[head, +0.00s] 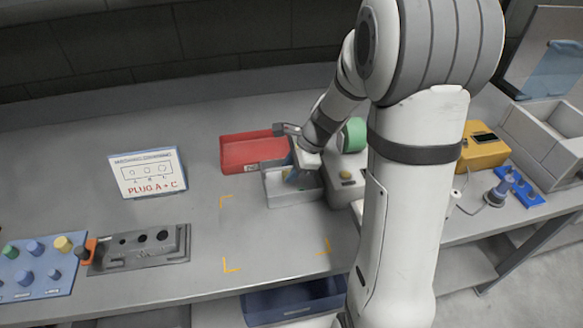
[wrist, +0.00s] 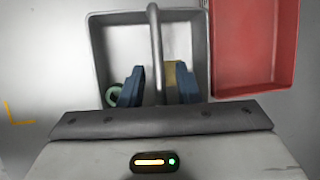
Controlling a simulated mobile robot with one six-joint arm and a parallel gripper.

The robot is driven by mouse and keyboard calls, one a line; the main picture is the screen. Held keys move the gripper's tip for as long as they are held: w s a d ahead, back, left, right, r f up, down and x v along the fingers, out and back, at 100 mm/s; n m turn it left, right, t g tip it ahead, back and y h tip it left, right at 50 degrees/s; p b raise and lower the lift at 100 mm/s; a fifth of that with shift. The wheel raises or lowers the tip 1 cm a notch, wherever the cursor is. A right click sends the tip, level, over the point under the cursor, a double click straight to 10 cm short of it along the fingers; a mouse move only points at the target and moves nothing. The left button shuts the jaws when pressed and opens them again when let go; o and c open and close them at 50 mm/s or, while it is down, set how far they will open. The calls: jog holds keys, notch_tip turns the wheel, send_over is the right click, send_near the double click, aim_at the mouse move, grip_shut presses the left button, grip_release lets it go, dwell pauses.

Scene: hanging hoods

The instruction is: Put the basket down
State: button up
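The basket is a small light-grey open box (head: 279,187) with an arched grey handle. In the head view it stands beside my arm, just in front of the red bin, at the upper right of the yellow corner marks (head: 231,265). I cannot tell for sure whether its base touches the table. In the wrist view the basket (wrist: 97,50) holds a green ring (wrist: 112,96) and a yellow piece (wrist: 171,75). My gripper (wrist: 158,86) has blue fingers, one each side of the handle (wrist: 155,35), with gaps showing. In the head view the gripper (head: 292,171) is over the basket.
The red bin (head: 246,143) is close behind the basket. A grey device with a green roll (head: 353,135) stands close to its right. The sign (head: 148,173), grey hole block (head: 140,248) and blue peg board (head: 38,268) are at left. The marked table area is clear.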

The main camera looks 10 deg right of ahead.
jog(key=v, duration=1.1)
jog(key=s+a+r+n+h, duration=0.1)
jog(key=s+n+h, duration=0.3)
jog(key=s+n, duration=1.3)
jog(key=shift+s+a+r+n+p, duration=0.25)
jog(key=shift+s+r+p, duration=0.2)
jog(key=shift+s+r, duration=0.3)
